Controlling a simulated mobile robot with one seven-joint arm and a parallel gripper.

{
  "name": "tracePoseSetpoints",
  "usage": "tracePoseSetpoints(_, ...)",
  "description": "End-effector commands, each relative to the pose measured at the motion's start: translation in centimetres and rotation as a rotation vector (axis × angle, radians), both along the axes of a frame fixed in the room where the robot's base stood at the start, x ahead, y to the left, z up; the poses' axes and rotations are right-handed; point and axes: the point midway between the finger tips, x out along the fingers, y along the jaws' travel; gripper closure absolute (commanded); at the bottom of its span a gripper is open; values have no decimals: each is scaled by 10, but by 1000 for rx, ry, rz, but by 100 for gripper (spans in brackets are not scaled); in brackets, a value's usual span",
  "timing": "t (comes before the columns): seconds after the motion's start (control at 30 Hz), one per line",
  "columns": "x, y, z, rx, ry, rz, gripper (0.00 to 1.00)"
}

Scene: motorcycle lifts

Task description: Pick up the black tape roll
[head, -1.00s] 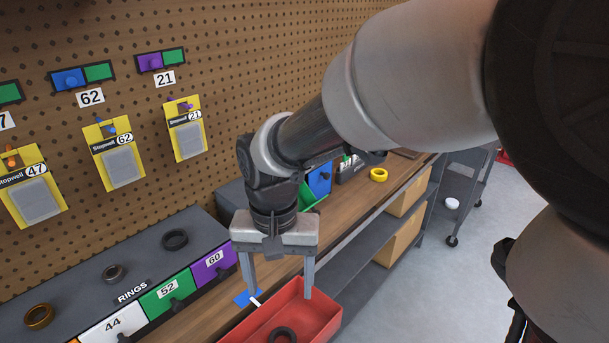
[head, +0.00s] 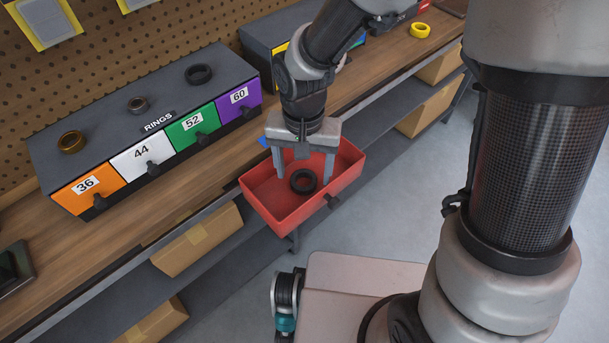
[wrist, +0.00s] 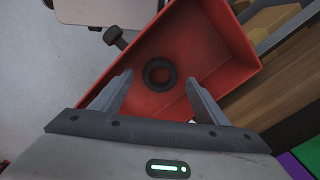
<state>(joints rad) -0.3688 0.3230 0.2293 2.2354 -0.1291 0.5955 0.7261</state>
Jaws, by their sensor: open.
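A black ring-shaped roll (head: 303,188), which looks like the black tape roll, lies flat on the floor of a red open bin (head: 348,165). In the wrist view the roll (wrist: 160,86) shows whole, with the bin's floor through its hole. My gripper (head: 303,177) is open and empty, pointing down over the bin. In the wrist view its fingertips (wrist: 159,77) appear on either side of the roll. I cannot tell how far above the roll they are.
A RINGS cabinet (head: 120,125) with numbered drawers stands left of the bin; a similar black ring (head: 198,74), a grey ring (head: 137,104) and a bronze ring (head: 71,141) lie on it. A yellow roll (head: 420,30) sits farther along the bench. The bin's walls surround the roll.

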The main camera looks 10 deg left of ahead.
Motion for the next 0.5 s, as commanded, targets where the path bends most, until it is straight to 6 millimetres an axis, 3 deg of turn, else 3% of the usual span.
tracePoseSetpoints(0.13, 0, 0, -19, 0, 1, 0, 32)
tracePoseSetpoints(0.4, 0, 0, -21, 0, -1, 0, 32)
tracePoseSetpoints(0.5, 0, 0, -21, 0, -1, 0, 47)
